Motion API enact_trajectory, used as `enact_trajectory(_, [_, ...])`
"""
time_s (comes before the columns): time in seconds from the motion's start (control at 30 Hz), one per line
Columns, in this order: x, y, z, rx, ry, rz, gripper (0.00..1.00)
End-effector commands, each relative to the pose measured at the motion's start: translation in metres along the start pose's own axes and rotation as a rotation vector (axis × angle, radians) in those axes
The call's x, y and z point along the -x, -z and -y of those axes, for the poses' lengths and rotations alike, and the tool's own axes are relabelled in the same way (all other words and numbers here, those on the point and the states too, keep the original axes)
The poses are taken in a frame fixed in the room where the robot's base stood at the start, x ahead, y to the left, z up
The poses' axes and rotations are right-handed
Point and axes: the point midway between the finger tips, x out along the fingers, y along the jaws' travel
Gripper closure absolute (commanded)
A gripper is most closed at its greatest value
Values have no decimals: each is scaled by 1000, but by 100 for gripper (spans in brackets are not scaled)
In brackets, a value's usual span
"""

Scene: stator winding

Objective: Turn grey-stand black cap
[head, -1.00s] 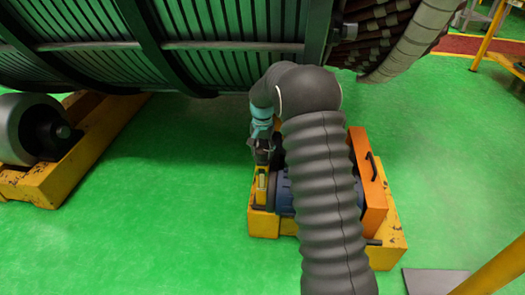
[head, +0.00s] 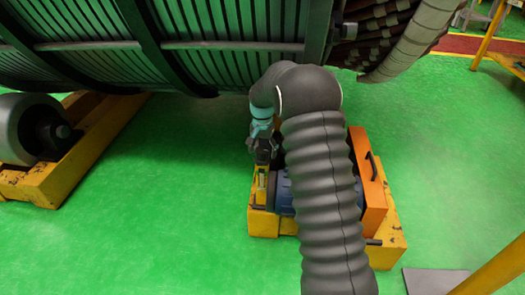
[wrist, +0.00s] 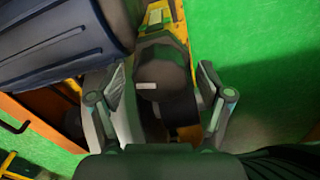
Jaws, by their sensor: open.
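In the wrist view a dark, faceted black cap (wrist: 165,62) with a small white mark lies between the two fingers of my gripper (wrist: 162,80). The fingers are open, one on each side of it. A gap shows on the right, but I cannot tell whether the left finger touches. A grey part (wrist: 127,118), perhaps of the stand, shows beside the left finger. In the head view my gripper (head: 262,158) is above the left end of the yellow base; the cap cannot be made out there.
A blue ribbed motor (wrist: 60,40) is close to the left finger. An orange box (head: 369,180) with a black handle stands on the yellow base (head: 392,245). The big green stator (head: 230,60) hangs over behind. Green floor is free to the left.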

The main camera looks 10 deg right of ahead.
Motion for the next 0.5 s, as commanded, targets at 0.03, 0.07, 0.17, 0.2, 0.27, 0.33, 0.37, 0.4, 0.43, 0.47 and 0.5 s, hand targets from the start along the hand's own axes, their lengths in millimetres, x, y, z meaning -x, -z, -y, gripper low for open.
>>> enact_trajectory(0.03, [3,0,0,0,1,-1,22])
enact_trajectory(0.07, [5,0,0,0,1,-2,22])
enact_trajectory(0.17, [17,1,0,0,2,-3,22])
enact_trajectory(0.2, [24,1,0,0,2,-4,22])
enact_trajectory(0.27, [35,1,0,0,2,-4,22])
enact_trajectory(0.33, [50,1,0,0,3,-4,22])
enact_trajectory(0.37, [56,1,0,0,3,-4,22])
enact_trajectory(0.4, [64,1,0,0,2,-4,22])
enact_trajectory(0.43, [70,1,0,0,2,-4,22])
enact_trajectory(0.47, [76,1,0,0,3,-4,22])
enact_trajectory(0.5, [83,1,0,0,2,-3,22])
